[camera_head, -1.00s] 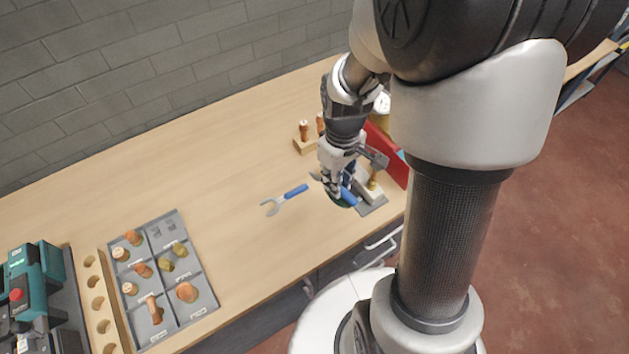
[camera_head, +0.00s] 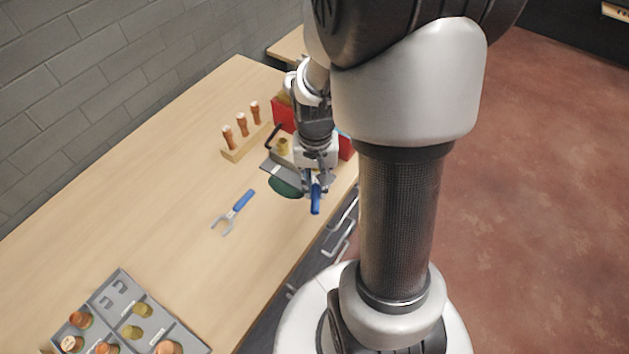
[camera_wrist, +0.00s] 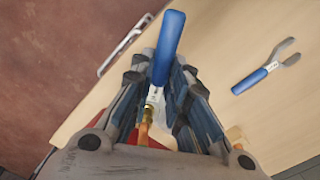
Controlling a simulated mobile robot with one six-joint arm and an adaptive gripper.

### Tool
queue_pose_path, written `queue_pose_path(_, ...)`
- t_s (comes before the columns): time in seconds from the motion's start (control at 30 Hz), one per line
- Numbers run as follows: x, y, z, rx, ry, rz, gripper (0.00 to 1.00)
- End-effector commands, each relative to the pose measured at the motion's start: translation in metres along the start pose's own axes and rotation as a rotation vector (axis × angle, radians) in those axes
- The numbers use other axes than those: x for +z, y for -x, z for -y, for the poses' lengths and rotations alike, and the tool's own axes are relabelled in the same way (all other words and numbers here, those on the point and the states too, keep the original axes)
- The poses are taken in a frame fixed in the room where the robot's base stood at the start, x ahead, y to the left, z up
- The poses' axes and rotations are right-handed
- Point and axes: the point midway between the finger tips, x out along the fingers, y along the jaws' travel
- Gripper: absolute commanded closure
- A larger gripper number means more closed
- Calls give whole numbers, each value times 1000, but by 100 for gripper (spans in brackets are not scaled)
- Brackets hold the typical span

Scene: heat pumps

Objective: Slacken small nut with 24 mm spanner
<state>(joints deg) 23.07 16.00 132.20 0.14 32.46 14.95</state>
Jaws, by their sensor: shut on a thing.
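My gripper (camera_head: 316,180) is shut on a blue-handled spanner (camera_head: 316,202), held above the front of the bench by the grey fixture. In the wrist view the spanner's blue handle (camera_wrist: 168,48) sticks out between the fingers of my gripper (camera_wrist: 163,85); its jaw end is hidden. A second blue-handled spanner (camera_head: 235,211) lies on the bench to the left, and also shows in the wrist view (camera_wrist: 265,68). I cannot read the size of either. A brass fitting (camera_head: 283,146) stands on the grey fixture (camera_head: 277,171), partly behind my gripper. I cannot make out the small nut.
A green disc (camera_head: 284,187) lies beside the fixture. A wooden block (camera_head: 238,151) with copper-coloured pieces and a red box (camera_head: 284,113) stand behind. A grey tray (camera_head: 120,293) of fittings is at lower left. The middle of the bench (camera_head: 165,195) is clear.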

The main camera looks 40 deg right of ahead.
Motion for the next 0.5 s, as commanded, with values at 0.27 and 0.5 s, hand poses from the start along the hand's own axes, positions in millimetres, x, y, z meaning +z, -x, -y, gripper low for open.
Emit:
queue_pose_path(0.27,0,-32,0,0,1,0,100)
queue_pose_path(0.5,-20,-28,0,0,1,0,100)
